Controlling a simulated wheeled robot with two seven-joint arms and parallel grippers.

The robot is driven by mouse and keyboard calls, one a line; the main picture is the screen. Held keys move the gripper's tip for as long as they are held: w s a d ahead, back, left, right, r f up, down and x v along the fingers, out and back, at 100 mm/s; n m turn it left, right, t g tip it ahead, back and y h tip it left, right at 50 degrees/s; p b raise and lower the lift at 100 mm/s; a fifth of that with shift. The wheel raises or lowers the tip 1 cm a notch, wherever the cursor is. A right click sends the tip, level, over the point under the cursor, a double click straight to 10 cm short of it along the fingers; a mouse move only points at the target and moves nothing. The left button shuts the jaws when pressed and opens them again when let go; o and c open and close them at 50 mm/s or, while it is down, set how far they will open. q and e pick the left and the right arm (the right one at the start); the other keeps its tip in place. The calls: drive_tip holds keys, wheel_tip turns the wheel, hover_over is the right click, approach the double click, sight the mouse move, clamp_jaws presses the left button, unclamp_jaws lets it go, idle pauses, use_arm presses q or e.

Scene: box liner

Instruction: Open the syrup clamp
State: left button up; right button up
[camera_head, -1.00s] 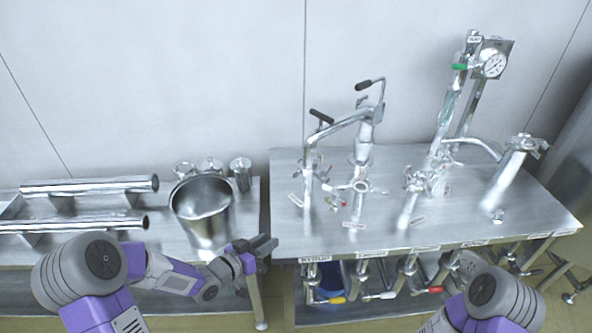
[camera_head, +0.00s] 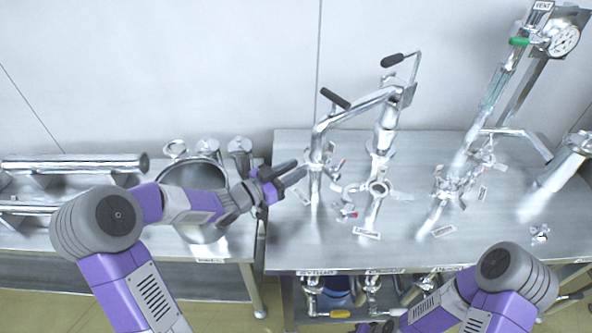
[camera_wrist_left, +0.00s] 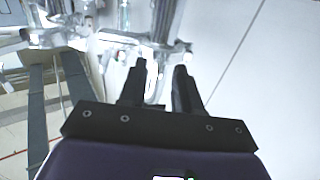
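The syrup pipe (camera_head: 316,185) stands at the left end of the right table, above an edge label that appears to read SYRUP (camera_head: 317,272). A small metal clamp (camera_head: 331,161) with a wing-like handle sits around the pipe's joint; whether it is shut is too small to tell. My left gripper (camera_head: 297,171) is just left of this joint, its fingers pointing at it. In the left wrist view the two dark fingers (camera_wrist_left: 160,82) are apart, with shiny pipe fittings (camera_wrist_left: 158,55) beyond the tips. My right arm is low at the right; its gripper is mostly below the frame.
A steel bucket (camera_head: 200,176) and several canisters stand on the left table, behind my left arm. Other pipes and fittings (camera_head: 379,189) rise close to the right of the syrup pipe. A gauge (camera_head: 563,42) stands at the upper right. Coloured-handled valves hang under the table.

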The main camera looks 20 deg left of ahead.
use_arm(q)
drive_tip(key=shift+w+d, duration=0.35)
drive_tip(key=shift+w, duration=0.1)
drive_tip(key=shift+c, duration=0.3)
clamp_jaws()
idle(0.9)
